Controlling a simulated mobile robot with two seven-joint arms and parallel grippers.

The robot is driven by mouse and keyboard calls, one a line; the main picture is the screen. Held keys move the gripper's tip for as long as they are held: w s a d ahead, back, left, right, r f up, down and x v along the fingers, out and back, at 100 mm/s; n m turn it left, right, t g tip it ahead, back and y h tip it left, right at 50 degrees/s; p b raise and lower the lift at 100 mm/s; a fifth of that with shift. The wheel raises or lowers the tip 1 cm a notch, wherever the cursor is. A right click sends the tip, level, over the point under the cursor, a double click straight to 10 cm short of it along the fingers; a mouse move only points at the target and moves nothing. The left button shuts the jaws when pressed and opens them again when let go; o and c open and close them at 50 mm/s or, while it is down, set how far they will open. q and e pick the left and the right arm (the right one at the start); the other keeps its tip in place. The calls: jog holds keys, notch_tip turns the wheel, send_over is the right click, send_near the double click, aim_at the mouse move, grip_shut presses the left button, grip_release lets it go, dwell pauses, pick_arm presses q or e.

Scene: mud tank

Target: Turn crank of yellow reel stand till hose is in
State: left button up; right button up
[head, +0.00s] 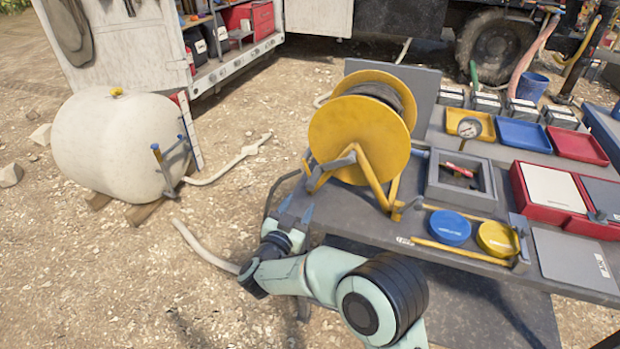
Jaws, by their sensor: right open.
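The yellow reel stand (358,139) stands on the near left part of the grey table. Dark hose (392,93) shows wound between its yellow discs. Its grey crank (336,166) is on the near disc, with the handle end low at the left. My right gripper (296,211) is below and left of the crank, near the table's left edge. Its fingers point up toward the crank, open and apart from it. A pale hose (228,166) lies on the gravel left of the table, and another pale piece (203,246) runs behind my wrist. My left gripper is out of view.
The table (420,232) carries a grey box (456,192), a pressure gauge (468,129), blue (450,227) and yellow (497,239) lids and coloured trays to the right. A white tank (105,145) lies on the left. Gravel between tank and table is mostly open.

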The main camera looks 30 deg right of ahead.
aim_at(313, 180)
jog(key=x, duration=1.1)
jog(key=shift+w+d, duration=0.15)
jog(key=shift+w, duration=0.05)
grip_shut()
